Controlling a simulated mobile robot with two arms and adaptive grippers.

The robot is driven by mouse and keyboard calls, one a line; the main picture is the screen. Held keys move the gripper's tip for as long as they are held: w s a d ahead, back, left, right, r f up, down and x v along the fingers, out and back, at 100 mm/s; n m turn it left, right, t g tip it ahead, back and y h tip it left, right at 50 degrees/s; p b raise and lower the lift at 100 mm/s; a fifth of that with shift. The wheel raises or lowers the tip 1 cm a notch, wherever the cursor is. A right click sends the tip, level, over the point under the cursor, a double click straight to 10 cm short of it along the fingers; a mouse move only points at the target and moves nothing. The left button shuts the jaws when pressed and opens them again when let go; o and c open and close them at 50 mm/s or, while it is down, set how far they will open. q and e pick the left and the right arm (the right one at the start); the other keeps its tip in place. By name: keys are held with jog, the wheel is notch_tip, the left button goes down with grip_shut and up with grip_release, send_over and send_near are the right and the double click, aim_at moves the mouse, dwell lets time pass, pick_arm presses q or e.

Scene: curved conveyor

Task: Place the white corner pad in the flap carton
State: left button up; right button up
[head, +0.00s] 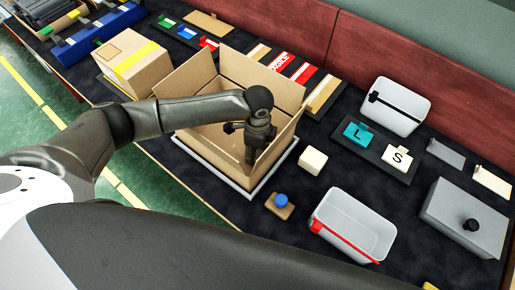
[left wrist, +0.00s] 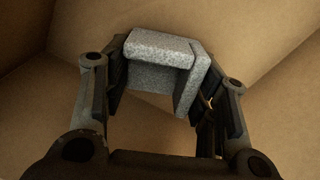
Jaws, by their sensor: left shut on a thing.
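The flap carton (head: 189,88) stands open on a pale tray, its flaps raised. My left gripper (head: 250,157) reaches down inside the carton, toward its right side. In the left wrist view, the left gripper (left wrist: 160,92) is shut on the white corner pad (left wrist: 160,48), a speckled pale-grey piece with panels meeting at a corner. Brown cardboard walls (left wrist: 255,25) surround it there. I cannot tell whether the pad touches the carton's floor. In the head view the pad is hidden by the gripper and cannot be made out. My right gripper is not in view.
A white block (head: 312,160) and a blue knob on a brown base (head: 280,202) lie just right of the carton. A grey bin with a red edge (head: 352,222) stands further right. A taped closed box (head: 133,64) stands left. Red-and-tan strips (head: 300,73) lie behind.

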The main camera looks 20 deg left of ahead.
pick_arm(q)
jog(key=shift+f, duration=0.2)
jog(key=shift+f, duration=0.1)
jog(key=o, duration=0.7)
jog(key=shift+o, duration=0.2)
notch_tip(320, 180, up, 12)
jog(key=shift+b, duration=0.45)
